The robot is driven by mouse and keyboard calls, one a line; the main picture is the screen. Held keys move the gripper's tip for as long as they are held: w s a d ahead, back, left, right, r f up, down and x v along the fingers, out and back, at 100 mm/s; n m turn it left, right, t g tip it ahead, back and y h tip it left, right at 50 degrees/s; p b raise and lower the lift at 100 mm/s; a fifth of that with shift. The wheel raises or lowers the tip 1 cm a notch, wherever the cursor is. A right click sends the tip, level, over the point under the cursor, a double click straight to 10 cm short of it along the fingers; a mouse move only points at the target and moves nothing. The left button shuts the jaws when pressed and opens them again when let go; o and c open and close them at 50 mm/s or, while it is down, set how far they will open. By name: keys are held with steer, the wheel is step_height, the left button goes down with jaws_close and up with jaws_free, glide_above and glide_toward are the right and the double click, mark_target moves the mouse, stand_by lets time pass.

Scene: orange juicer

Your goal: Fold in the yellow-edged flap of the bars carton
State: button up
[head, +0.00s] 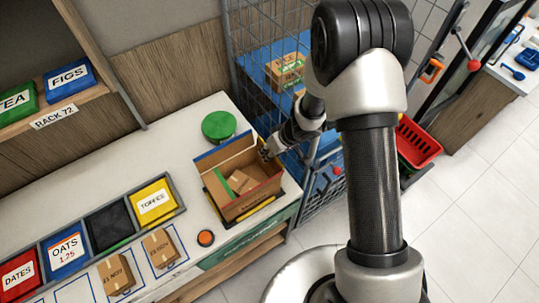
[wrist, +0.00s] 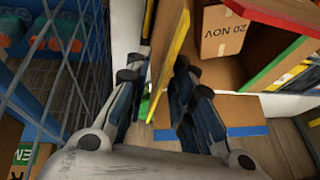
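The bars carton (head: 245,205) stands open on the counter with small brown boxes inside. In the wrist view its yellow-edged flap (wrist: 170,62) stands up, seen nearly edge-on. My gripper (wrist: 158,70) has its two fingers apart, one on each side of that flap. A gap shows on the left finger's side; I cannot tell if the right finger touches it. In the head view my gripper (head: 268,152) is at the carton's right back side, and the yellow edge there is hard to make out. A box marked 20 NOV (wrist: 222,32) shows inside the carton.
A wire mesh cage (head: 262,50) stands close to the right of the carton, near my gripper. A green round disc (head: 219,126) lies behind the carton. Bins (head: 106,226) and an orange button (head: 206,238) are to its left.

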steer(key=shift+w+a+f, duration=0.1)
steer(key=shift+f, duration=0.1)
steer(key=shift+c, duration=0.3)
jaws_close()
